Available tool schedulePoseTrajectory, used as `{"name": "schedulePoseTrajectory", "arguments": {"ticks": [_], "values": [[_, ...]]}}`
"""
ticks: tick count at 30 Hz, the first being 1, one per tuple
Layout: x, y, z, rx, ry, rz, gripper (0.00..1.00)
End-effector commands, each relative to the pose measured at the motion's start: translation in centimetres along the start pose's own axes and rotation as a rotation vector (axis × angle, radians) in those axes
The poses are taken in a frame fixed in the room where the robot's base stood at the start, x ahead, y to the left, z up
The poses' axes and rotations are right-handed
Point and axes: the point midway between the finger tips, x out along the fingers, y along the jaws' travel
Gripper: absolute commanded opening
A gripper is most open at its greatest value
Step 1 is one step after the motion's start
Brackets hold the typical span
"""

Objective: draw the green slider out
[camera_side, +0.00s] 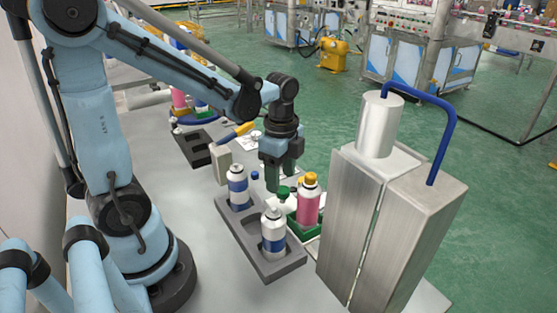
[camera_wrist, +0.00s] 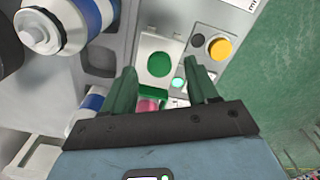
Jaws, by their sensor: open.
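A green round knob (camera_side: 284,193) stands beside the pink can and just below my gripper (camera_side: 273,184). In the wrist view a green disc (camera_wrist: 159,65) lies on a white plate, ahead of my fingertips. A green base (camera_side: 303,232) shows under the pink can (camera_side: 308,203); I cannot tell which green part is the slider. My gripper also shows in the wrist view (camera_wrist: 162,82), its two green fingers apart. A bit of pink shows between them, and I see nothing gripped. My fingers point down, and contact with the knob cannot be told.
A grey tray (camera_side: 240,226) holds two white-and-blue cans (camera_side: 238,188) (camera_side: 273,232) close by. A tall metal press (camera_side: 345,215) with a blue hose stands at the right. A yellow button (camera_wrist: 220,47) and a lit green button (camera_wrist: 178,83) sit on a panel.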

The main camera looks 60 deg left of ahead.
Motion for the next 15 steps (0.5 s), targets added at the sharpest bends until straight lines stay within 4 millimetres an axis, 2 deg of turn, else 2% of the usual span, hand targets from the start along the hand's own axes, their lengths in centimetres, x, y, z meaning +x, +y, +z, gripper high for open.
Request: {"name": "schedulePoseTrajectory", "arguments": {"ticks": [15], "values": [[-7.3,0.0,0.1,-0.001,-0.001,-0.001,0.59]]}}
